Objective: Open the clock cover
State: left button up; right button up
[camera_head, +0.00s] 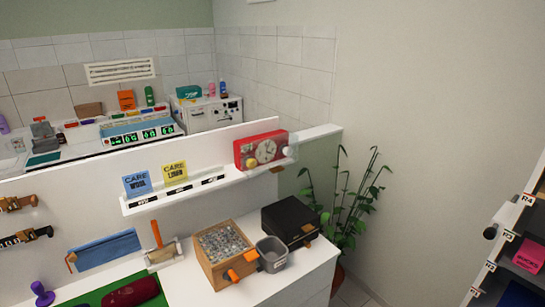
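A red box-shaped clock (249,158) with a pale round dial sits at the right end of the white ledge in the head view. A yellowish round knob is at its lower left front, and a small brown piece lies below its lower right corner. A clear, pale part shows at the clock's right side. It may be the cover, but it is too small to tell how it sits. Neither of my grippers is in view.
Blue and yellow "CARE" cards (138,184) stand on the ledge left of the clock. Below are a box of small grey pieces (211,275), a grey cup (272,262) and a black case (290,218). A plant (355,205) stands to the right; shelving is at far right.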

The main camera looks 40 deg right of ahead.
aim_at(278, 168)
jog(key=k, duration=0.55)
jog(key=z, duration=0.85)
jog(key=i, duration=1.15)
jog(key=u, duration=0.05)
